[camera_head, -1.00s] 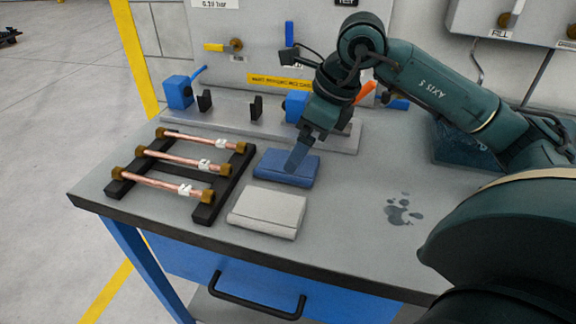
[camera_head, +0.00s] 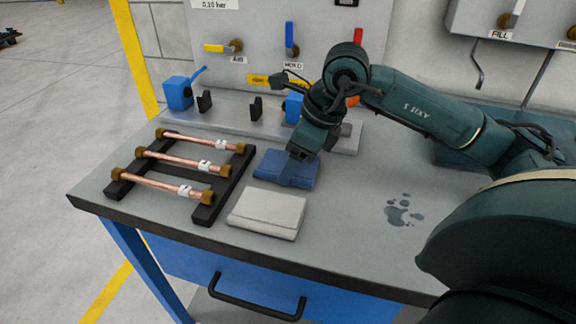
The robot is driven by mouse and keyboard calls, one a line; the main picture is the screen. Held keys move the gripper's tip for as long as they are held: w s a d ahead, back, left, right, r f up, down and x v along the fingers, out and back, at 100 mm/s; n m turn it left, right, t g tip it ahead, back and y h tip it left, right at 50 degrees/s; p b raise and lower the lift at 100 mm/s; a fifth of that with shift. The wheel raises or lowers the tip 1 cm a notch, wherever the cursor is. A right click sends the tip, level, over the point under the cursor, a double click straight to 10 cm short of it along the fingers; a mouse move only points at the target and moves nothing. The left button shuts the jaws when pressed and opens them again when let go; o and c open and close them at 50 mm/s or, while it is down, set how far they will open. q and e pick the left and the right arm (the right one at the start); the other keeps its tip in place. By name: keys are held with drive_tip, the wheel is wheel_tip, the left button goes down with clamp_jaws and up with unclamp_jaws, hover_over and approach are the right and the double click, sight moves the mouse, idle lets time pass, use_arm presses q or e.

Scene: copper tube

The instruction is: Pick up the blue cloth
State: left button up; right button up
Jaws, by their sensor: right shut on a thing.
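The blue cloth (camera_head: 272,166) lies folded on the grey bench top, just right of the tube rack and behind the white cloth. My right gripper (camera_head: 296,172) reaches down onto the right part of the blue cloth and is shut on it. The fingertips are small in this view and blend with the cloth. The cloth still appears to rest on the bench. My left gripper is not in view.
A black rack (camera_head: 228,184) with copper tubes (camera_head: 176,161) stands left. A white folded cloth (camera_head: 268,212) lies in front. Behind are a blue clamp (camera_head: 178,93) and a valve panel (camera_head: 262,45). A wet patch (camera_head: 403,210) marks the otherwise clear right side.

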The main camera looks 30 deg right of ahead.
drive_tip(key=shift+c, duration=1.2)
wheel_tip(320, 180, up, 10)
drive_tip(key=p, duration=0.1)
